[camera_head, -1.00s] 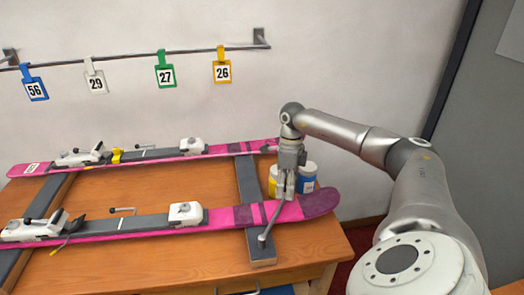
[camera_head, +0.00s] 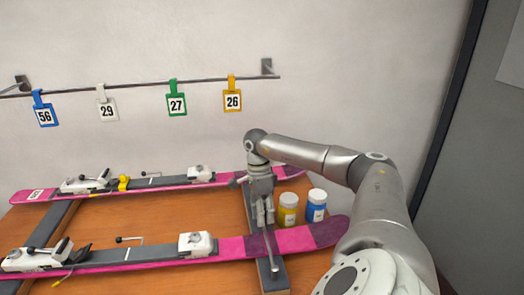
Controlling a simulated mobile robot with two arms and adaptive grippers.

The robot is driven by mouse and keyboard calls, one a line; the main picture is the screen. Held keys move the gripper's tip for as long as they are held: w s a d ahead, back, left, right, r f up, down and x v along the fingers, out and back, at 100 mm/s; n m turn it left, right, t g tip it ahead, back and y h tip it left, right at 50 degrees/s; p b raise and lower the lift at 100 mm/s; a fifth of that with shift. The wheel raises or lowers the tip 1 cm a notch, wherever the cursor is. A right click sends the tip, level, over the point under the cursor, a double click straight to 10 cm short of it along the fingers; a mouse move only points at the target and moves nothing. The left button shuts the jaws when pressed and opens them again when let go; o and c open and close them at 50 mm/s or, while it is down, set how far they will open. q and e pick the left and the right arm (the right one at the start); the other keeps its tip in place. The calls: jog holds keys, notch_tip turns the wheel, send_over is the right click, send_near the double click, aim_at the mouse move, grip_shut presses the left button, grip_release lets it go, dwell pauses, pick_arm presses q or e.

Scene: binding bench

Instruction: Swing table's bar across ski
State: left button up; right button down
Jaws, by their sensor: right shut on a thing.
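The near pink ski (camera_head: 312,235) lies across the wooden table (camera_head: 140,218), on dark crosspieces. The table's thin grey bar (camera_head: 270,248) has its rounded near end on the right crosspiece (camera_head: 274,281), in front of the ski. From there it runs back over the ski's pink part, leaning slightly left. My right gripper (camera_head: 264,224) points down above the ski and is shut on the bar's far end. Its fingers hide that end, and I cannot tell if the bar touches the ski. My left gripper is not in view.
The far pink ski (camera_head: 150,182) lies behind, partly hidden by my right gripper. A yellow jar (camera_head: 288,210) and a blue jar (camera_head: 316,207) stand close right of the gripper. White bindings (camera_head: 197,244) sit on both skis. Numbered tags (camera_head: 176,103) hang on a wall rail.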

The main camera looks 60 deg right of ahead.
jog(key=shift+w, duration=0.1)
dwell(0.3)
jog(key=c, duration=1.1)
grip_release()
jog(key=shift+w+a, duration=0.1)
jog(key=shift+a, duration=0.05)
jog(key=r, duration=0.4)
jog(key=w+d+r, duration=0.1)
jog(key=r, duration=0.6)
jog(key=shift+w+d+r, duration=0.2)
jog(key=shift+w+r, duration=0.2)
